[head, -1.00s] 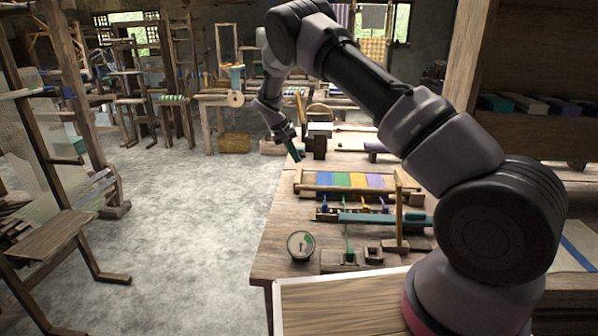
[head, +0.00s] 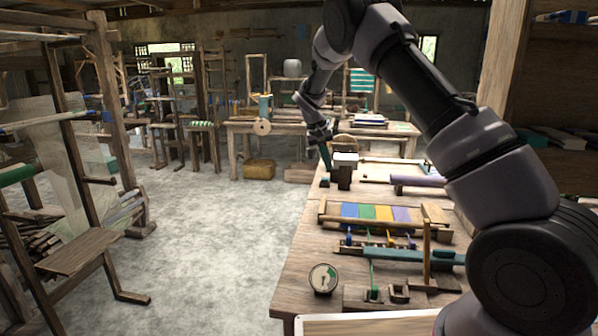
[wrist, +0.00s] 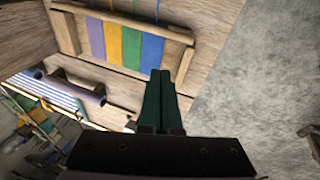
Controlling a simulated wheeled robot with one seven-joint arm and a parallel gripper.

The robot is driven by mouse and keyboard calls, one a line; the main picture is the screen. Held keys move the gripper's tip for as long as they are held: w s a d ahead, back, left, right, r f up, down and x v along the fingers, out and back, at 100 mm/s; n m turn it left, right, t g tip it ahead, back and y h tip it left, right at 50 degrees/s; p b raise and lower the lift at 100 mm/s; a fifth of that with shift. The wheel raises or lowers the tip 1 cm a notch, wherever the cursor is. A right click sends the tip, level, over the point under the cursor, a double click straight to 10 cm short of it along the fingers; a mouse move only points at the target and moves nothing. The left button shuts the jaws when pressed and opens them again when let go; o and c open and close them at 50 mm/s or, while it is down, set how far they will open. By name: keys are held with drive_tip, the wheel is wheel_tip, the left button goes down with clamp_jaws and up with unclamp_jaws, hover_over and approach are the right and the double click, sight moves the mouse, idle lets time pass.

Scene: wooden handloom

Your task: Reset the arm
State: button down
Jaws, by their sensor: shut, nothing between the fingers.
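My gripper (head: 326,157) hangs over the left edge of the wooden workbench (head: 310,252) in the head view, with its green fingers pointing down. In the wrist view my gripper (wrist: 159,76) shows its two dark green fingers side by side, shut and empty. Beyond them in that view is the small wooden frame with colored bands (wrist: 125,44), apart from the fingers. The same frame is on the bench in the head view (head: 376,212).
On the bench are a round dial gauge (head: 323,279), a teal bar (head: 400,254), a purple roll (head: 418,181) and a dark block with a pale top (head: 345,169). A wooden loom frame (head: 100,100) stands at left. The concrete floor (head: 215,225) between is clear.

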drive_tip(key=s+d+r+m+t+y, duration=0.1)
drive_tip(key=s+d+r, duration=0.3)
drive_tip(key=s+r, duration=0.25)
drive_tip(key=s+d+r+y, duration=0.2)
drive_tip(key=s+d+r, duration=0.1)
drive_tip(key=s+r, duration=0.4)
drive_tip(key=s+d+r+m+t+y, duration=0.1)
drive_tip(key=s+d+r, duration=0.35)
drive_tip(key=r, duration=0.45)
drive_tip(key=s+d+r+m+t+y, duration=0.1)
drive_tip(key=s+r+t, duration=0.1)
drive_tip(key=s, duration=2)
drive_tip(key=shift+s+d+t, duration=0.3)
drive_tip(key=shift+s+t, duration=0.1)
drive_tip(key=shift+t, duration=0.4)
